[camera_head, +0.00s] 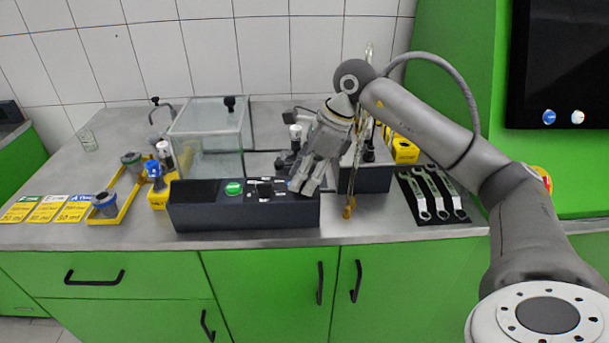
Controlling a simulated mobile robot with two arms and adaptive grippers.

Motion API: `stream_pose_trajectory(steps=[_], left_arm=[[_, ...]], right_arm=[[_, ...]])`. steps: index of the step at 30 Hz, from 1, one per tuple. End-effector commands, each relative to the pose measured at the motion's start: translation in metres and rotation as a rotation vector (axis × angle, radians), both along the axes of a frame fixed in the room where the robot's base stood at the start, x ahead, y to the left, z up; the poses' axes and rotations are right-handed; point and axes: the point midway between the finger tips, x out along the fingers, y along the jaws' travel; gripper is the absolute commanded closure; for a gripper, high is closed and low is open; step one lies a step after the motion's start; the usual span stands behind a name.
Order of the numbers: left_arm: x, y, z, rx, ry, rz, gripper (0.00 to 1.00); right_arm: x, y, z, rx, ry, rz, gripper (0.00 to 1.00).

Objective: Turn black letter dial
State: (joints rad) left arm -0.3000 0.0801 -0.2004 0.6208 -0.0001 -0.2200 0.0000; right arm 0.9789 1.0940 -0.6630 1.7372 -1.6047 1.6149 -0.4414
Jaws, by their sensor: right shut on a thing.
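A dark control box (245,214) stands at the front of the metal worktop. Its sloped top has a black display, a green button (233,188) and small switches with white labels (265,187). My right gripper (299,187) reaches down from the upper right to the right end of this top. Its fingers are shut on a small part there, which I take to be the black letter dial. The fingers cover the dial, so its letter and angle cannot be read. My left gripper is not in view.
A clear tank (208,140) stands behind the box. Yellow trays with pump parts (107,204) and several cards (45,208) lie at left. Wrenches on a black mat (433,194) and a yellow device (401,148) are at right. A hanging brass-tipped tube (349,207) is close to the gripper.

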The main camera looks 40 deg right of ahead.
Motion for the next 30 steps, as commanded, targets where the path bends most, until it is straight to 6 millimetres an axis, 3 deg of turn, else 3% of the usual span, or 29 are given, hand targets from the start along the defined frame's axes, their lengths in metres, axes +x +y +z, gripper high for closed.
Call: stream_pose_trajectory(steps=[20,21,25,30], left_arm=[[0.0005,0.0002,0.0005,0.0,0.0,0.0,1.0],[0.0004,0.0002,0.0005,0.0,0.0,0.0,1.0],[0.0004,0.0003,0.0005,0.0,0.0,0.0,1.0],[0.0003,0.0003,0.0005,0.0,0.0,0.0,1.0]], right_arm=[[0.0008,-0.0001,0.0006,-0.001,-0.003,0.061,0.92],[0.0008,-0.0001,0.0006,-0.001,-0.003,0.061,0.63],[0.0006,-0.0002,0.0004,0.0,-0.002,0.06,0.46],[0.0004,-0.0003,0.0002,-0.001,-0.001,0.06,0.46]])
